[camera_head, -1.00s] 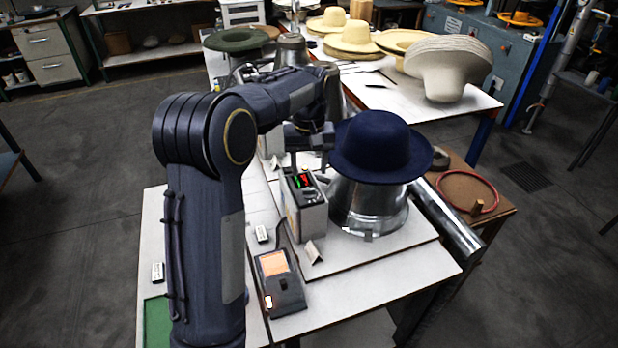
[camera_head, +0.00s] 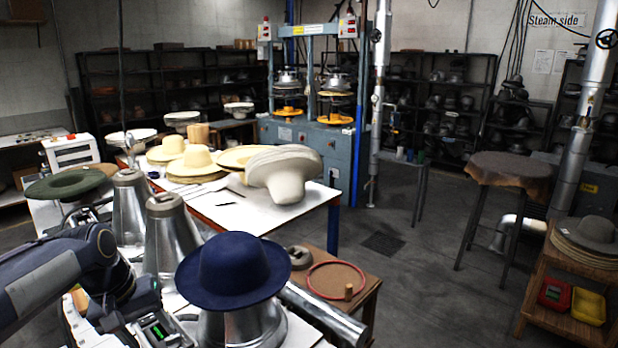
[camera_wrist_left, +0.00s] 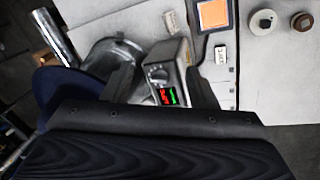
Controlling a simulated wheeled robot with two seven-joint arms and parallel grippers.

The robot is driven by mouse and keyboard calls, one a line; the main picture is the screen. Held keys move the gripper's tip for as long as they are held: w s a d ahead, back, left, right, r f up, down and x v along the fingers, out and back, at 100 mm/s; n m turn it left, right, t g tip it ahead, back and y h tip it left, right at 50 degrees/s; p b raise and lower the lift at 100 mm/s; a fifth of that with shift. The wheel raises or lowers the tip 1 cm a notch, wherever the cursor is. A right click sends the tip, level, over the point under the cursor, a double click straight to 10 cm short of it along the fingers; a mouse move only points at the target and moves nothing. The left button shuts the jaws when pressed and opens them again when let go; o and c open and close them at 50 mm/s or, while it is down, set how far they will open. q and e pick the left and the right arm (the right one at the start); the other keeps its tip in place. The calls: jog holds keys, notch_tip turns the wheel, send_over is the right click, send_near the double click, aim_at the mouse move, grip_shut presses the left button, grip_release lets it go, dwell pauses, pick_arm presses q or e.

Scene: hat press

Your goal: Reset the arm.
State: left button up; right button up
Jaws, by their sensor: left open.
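A navy felt hat (camera_head: 232,268) with a round crown sits on a metal hat form (camera_head: 235,328) at the lower middle of the head view. My left arm comes in from the left, with its wrist beside the hat and apart from it. In the left wrist view my left gripper (camera_wrist_left: 160,88) is open, with its fingers apart and nothing between them in its grasp. A control box (camera_wrist_left: 167,76) with red and green digits shows below and between the fingers. The navy hat (camera_wrist_left: 55,92) is at the left there, partly hidden by the gripper body. My right gripper is not in view.
Bare metal cones (camera_head: 128,212) stand behind the navy hat. Pale hats (camera_head: 285,172) lie on the white table beyond. A metal tube (camera_head: 322,312) and a small wooden stand (camera_head: 368,277) with a red ring are at right. Open floor lies further right.

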pick_arm(q)
jog(key=s+d+f+m+t, duration=0.2)
jog(key=s+d, duration=0.3)
jog(key=s, duration=0.5)
jog(key=s+d+f+m+t+h, duration=0.1)
jog(key=s+d, duration=0.4)
jog(key=s, duration=0.5)
jog(key=shift+s+f+m+t+h, duration=0.2)
jog(key=shift+f+m+t+h, duration=0.1)
jog(key=shift+f+m+t, duration=0.25)
